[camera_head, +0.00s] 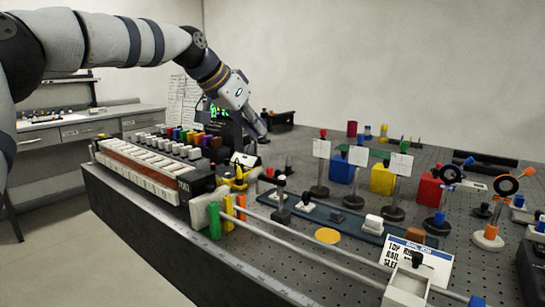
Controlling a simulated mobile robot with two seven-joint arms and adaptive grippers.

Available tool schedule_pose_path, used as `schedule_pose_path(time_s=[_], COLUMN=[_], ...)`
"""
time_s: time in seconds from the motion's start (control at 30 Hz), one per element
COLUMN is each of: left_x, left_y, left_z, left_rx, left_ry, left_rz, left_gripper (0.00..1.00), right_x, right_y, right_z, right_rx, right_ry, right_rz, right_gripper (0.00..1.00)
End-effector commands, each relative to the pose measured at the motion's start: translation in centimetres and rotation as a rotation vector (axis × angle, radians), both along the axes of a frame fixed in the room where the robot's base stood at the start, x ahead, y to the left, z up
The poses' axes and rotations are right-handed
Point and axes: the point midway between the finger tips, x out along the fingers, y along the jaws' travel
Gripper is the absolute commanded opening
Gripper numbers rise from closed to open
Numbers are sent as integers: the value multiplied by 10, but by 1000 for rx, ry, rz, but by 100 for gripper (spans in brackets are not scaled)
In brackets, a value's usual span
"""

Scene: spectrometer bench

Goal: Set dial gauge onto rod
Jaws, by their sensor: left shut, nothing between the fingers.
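My left gripper (259,130) hangs from the arm coming in from the left, pointing down near the back of the bench. It is shut and empty. Two long grey rods (300,254) run along the front edge, from a pale end block (203,210) to a white block (407,286) at lower right. Green, yellow and orange pieces stand near their left end. A sign (416,260) by the right end is only partly readable. I cannot tell which thing is the dial gauge; a small white-faced item (243,159) sits below the gripper. My right gripper is not in view.
A long rack (150,170) with white blocks lies at left. White cards on posts (358,156), coloured blocks (382,180) and an orange ring mount (506,186) crowd the right. A dark blue rail (320,217) lies mid-bench. Some perforated surface behind it is bare.

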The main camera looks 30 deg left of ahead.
Motion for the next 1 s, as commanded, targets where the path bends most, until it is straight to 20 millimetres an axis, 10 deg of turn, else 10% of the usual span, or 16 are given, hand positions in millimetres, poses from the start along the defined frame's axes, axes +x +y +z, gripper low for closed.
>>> schedule_pose_path(time_s=[0.67,1.0], left_x=[70,28], left_y=[-18,-8], left_z=[-84,-76], left_rx=[0,0], left_ry=[10,-7], left_rz=[-1,0], left_gripper=[0,0], right_x=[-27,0], right_y=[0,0], right_z=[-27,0], right_rx=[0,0], right_ry=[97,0], right_rz=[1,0], right_gripper=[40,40])
